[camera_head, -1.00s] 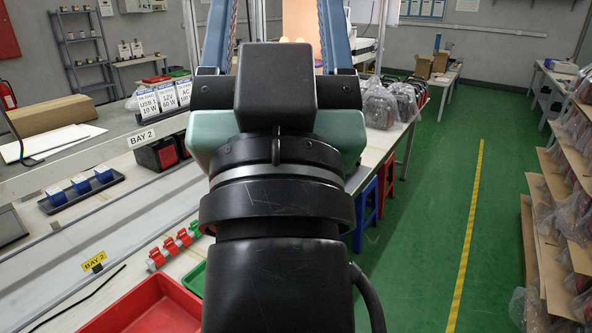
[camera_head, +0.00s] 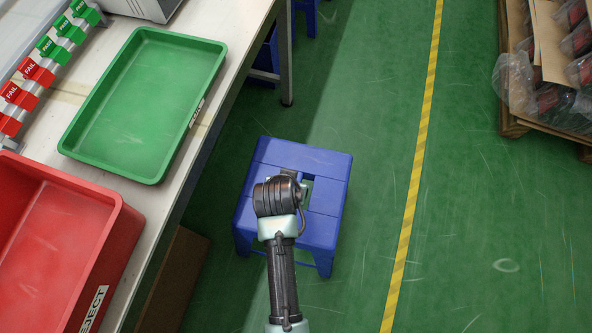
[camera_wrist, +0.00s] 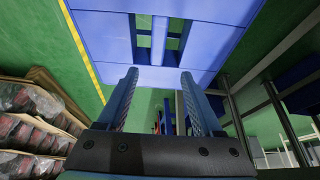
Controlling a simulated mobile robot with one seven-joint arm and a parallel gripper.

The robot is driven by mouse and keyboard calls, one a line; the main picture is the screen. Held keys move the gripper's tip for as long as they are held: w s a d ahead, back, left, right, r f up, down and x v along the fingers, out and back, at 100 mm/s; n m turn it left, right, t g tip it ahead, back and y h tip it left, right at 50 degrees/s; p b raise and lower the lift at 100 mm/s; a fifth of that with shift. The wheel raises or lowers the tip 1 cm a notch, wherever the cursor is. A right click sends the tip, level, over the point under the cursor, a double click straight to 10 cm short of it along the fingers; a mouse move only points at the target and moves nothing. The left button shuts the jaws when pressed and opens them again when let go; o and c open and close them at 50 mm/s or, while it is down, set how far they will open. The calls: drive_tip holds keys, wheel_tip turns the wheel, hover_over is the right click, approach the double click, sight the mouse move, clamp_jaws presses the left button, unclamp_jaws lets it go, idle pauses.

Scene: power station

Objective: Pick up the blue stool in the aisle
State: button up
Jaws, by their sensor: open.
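The blue stool (camera_head: 325,229) stands upright on the green floor beside the workbench, in the aisle. In the head view my arm reaches over it, and my wrist covers part of the seat's middle. In the wrist view the seat (camera_wrist: 100,38) fills the top, with two slots and a bar (camera_wrist: 169,40) between them. My gripper (camera_wrist: 160,74) is open and empty, its two fingers apart and pointing towards the seat, roughly in line with the bar. I cannot tell whether the fingertips touch the stool. In the head view the fingers are mostly hidden by my wrist.
The workbench with a green tray (camera_head: 140,105) and a red bin (camera_head: 60,240) is on the left. Another blue stool (camera_head: 265,60) is under it, farther back. A yellow floor line (camera_head: 413,180) runs to the right, with clear floor around it. Bagged goods on a pallet (camera_head: 550,90) stand far right.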

drive_tip(key=b+x, duration=0.1)
drive_tip(key=x, duration=0.2)
drive_tip(key=s+b+x, duration=0.1)
drive_tip(key=x, duration=0.1)
drive_tip(key=b+x, duration=0.1)
drive_tip(key=x, duration=0.2)
drive_tip(key=shift+s+f, duration=0.2)
drive_tip(key=shift+f, duration=0.45)
drive_tip(key=shift+s+b+x, duration=0.15)
drive_tip(key=shift+b+x, duration=0.7)
drive_tip(key=shift+x, duration=0.45)
drive_tip(key=shift+s+b+x, duration=0.1)
drive_tip(key=shift+b+x, duration=0.75)
drive_tip(key=shift+x, duration=0.45)
drive_tip(key=shift+f, duration=0.35)
clamp_jaws()
drive_tip(key=shift+w+r, duration=0.1)
drive_tip(key=shift+r, duration=0.1)
